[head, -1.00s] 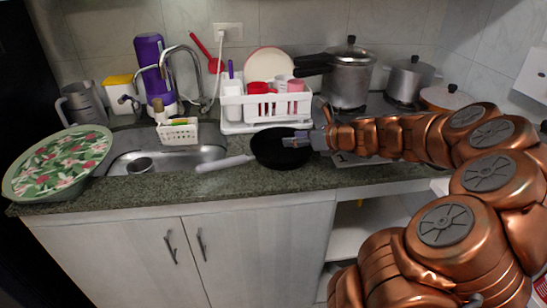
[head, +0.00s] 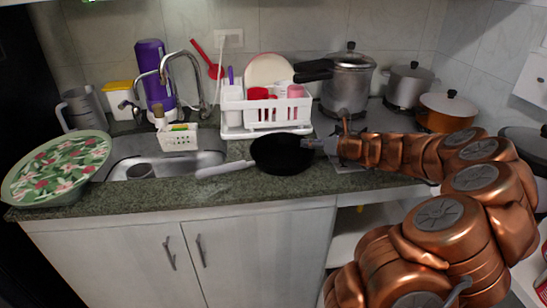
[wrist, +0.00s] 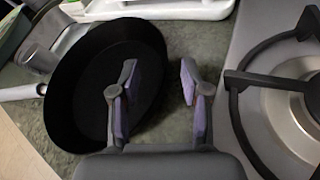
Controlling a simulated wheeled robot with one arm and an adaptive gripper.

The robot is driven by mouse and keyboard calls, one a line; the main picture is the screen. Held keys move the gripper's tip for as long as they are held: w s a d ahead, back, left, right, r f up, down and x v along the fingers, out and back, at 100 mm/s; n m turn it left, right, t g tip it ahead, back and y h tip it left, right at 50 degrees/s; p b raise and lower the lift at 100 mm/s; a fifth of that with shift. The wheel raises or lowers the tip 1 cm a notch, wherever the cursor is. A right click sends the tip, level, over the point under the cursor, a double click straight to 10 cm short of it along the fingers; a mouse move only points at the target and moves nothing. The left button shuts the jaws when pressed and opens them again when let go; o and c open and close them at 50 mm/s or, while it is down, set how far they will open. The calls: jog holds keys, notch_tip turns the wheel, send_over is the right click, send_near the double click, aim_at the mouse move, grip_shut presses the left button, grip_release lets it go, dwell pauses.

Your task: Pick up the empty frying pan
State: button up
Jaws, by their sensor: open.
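The black frying pan (head: 283,154) sits on the green stone counter to the right of the sink, with its light grey handle (head: 226,168) pointing left over the counter's front part. The pan is empty in the wrist view (wrist: 85,85). My gripper (wrist: 158,80) is open at the pan's right side. In the wrist view its left finger overlaps the pan's interior and its right finger is outside the rim, over the counter. I cannot tell how deep the fingers reach. In the head view the fingertips are mostly hidden at the pan's right rim.
A white dish rack (head: 266,114) with cups stands behind the pan. The stove (wrist: 290,100) is to the right, bearing a pressure cooker (head: 347,85) and other pots. The sink (head: 165,165) and a floral tray (head: 57,168) are to the left.

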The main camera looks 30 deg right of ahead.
jog(key=shift+x, duration=1.85)
jog(key=shift+d+r, duration=0.1)
grip_shut()
